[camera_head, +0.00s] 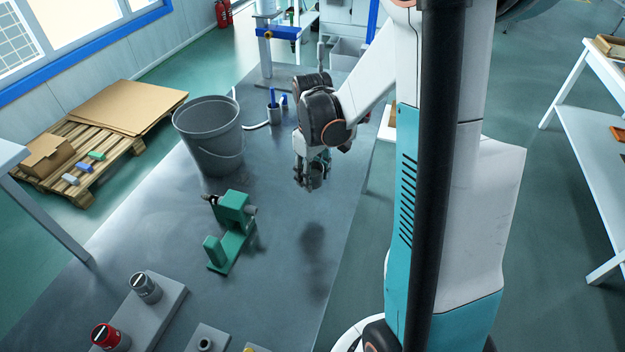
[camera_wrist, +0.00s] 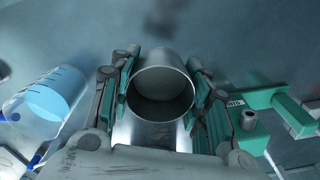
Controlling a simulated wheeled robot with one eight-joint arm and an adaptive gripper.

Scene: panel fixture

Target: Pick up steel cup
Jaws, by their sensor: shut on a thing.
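The steel cup (camera_wrist: 160,128) is a shiny metal cylinder with an open round mouth, filling the middle of the wrist view. My gripper (camera_wrist: 160,92) is shut on it, with a teal-padded finger against each side. In the head view the cup (camera_head: 316,182) is small and dark, partly hidden by the fingers of my gripper (camera_head: 315,180). The cup appears held above the grey table, with a dark shadow on the table below and nearer.
A green vise (camera_head: 232,228) stands on the table (camera_head: 180,260) left of my gripper. A grey bucket (camera_head: 210,135) stands behind it. A small holder with blue items (camera_head: 274,108) is farther back. Switch panels (camera_head: 140,312) lie at the front. Table around the shadow is clear.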

